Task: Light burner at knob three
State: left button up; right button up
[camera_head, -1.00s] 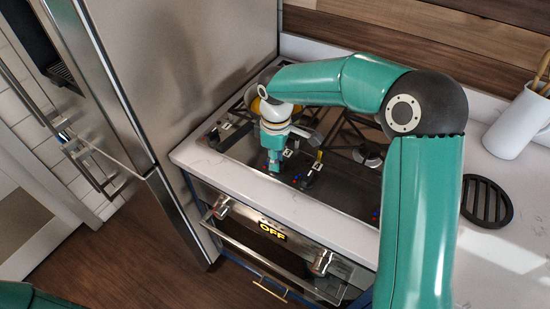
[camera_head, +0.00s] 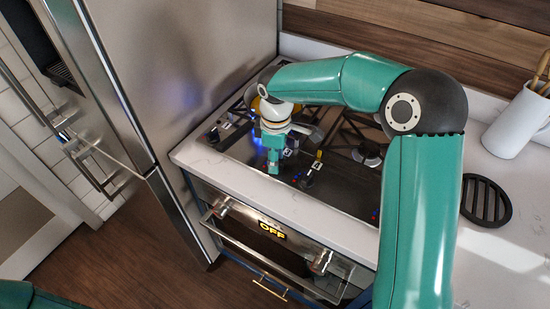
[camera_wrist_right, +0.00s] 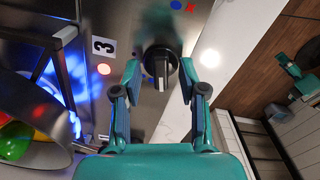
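A black knob (camera_wrist_right: 161,66) on the dark cooktop panel shows in the right wrist view, with a white "3" label (camera_wrist_right: 103,47) beside it. Its ridge runs nearly up and down in that picture. My right gripper (camera_wrist_right: 160,72) is open, with one finger on each side of the knob and visible gaps between. In the head view my right gripper (camera_head: 273,168) points down at the front of the cooktop (camera_head: 345,190) and hides this knob. A blue flame glow (camera_wrist_right: 55,82) shows left of the label, and the blue glow also shows in the head view (camera_head: 257,139). My left gripper is out of view.
Another knob (camera_head: 306,180) stands just right of my gripper. A steel fridge (camera_head: 190,70) rises close on the left. The oven display (camera_head: 272,231) reads OFF. A white utensil crock (camera_head: 518,122) and a black trivet (camera_head: 487,200) are on the right counter.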

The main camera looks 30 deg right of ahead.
aim_at(281, 162)
notch_tip(281, 162, up, 12)
dwell(0.7)
jog(key=shift+f, duration=0.1)
notch_tip(281, 162, down, 12)
jog(key=b, duration=0.6)
dwell(0.7)
